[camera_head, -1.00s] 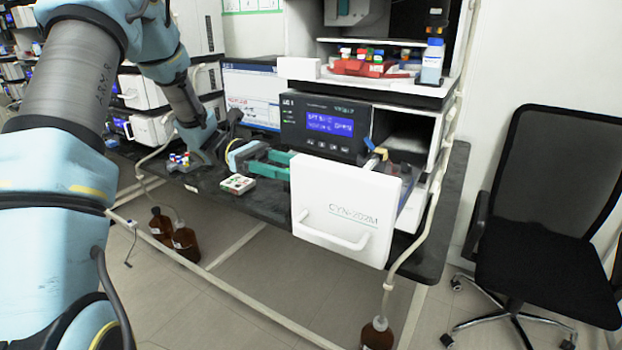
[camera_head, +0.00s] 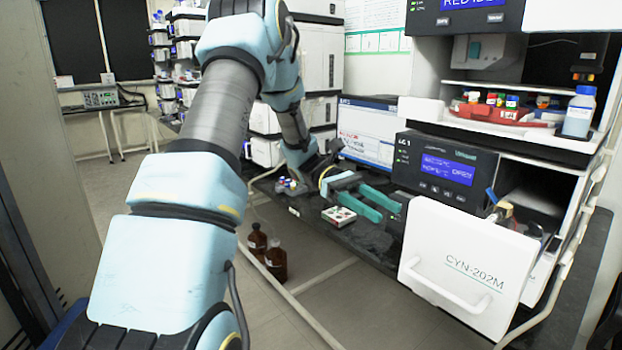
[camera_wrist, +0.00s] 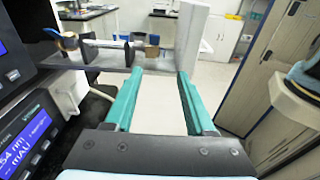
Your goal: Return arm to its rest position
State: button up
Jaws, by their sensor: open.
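My arm reaches forward from the left in the head view, over the black bench. My gripper (camera_head: 388,204) has two green fingers. They are apart, with nothing between them. The fingers point right, toward the instrument with the blue display (camera_head: 449,170) and its pulled-out white drawer front marked CYN-202M (camera_head: 468,268). In the wrist view, my gripper (camera_wrist: 157,82) is also open and empty. Beyond its fingertips lies the open drawer's inner side, with a metal column-like part (camera_wrist: 105,50) across it. I cannot tell whether anything touches the fingers.
A small white box (camera_head: 339,216) lies on the bench below my gripper. A red tray with vials (camera_head: 500,112) and a blue-capped bottle (camera_head: 579,113) stand on the upper shelf. Brown bottles (camera_head: 275,262) stand on the floor.

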jog(key=a+f+m+t+y, duration=0.3)
jog(key=a+t, duration=0.4)
jog(key=a, duration=0.5)
jog(key=s+a+f+m+t+y, duration=0.1)
jog(key=a+f+m+t+y, duration=0.3)
jog(key=a, duration=0.8)
jog(key=t+y, duration=0.2)
jog(key=t, duration=0.2)
jog(key=shift+a+f+m+t, duration=0.15)
jog(key=shift+a+m+t, duration=0.15)
jog(key=shift+s, duration=0.1)
dwell(0.7)
